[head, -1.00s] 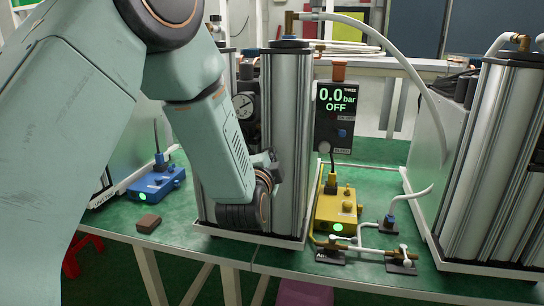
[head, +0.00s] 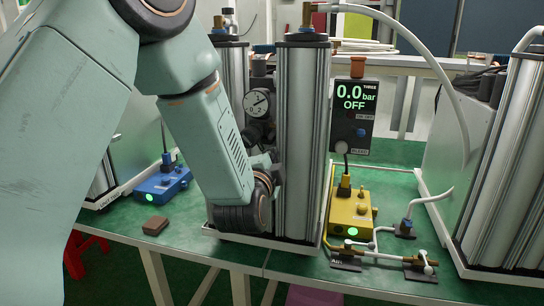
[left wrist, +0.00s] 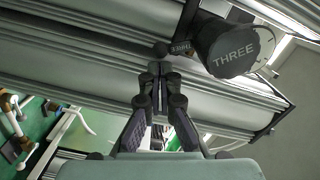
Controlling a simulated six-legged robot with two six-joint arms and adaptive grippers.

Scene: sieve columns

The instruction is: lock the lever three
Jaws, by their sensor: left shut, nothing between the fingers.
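In the left wrist view, a round black cap (left wrist: 236,48) marked THREE sits on the silver column. Beside it is a short dark lever (left wrist: 182,47) with small lettering and a black ball knob (left wrist: 161,48). My left gripper (left wrist: 160,76) is shut and empty, its fingertips just below the knob in the picture; I cannot tell if they touch it. In the head view, my left gripper (head: 264,160) is at the left side of the middle column (head: 300,140), largely hidden behind my wrist. The lever is hidden there. My right gripper is in neither view.
A display (head: 354,108) reads 0.0 bar, OFF. A yellow box (head: 350,212) and brass pipe fittings (head: 385,256) are right of the column. Another column (head: 500,165) with a white hose stands right.

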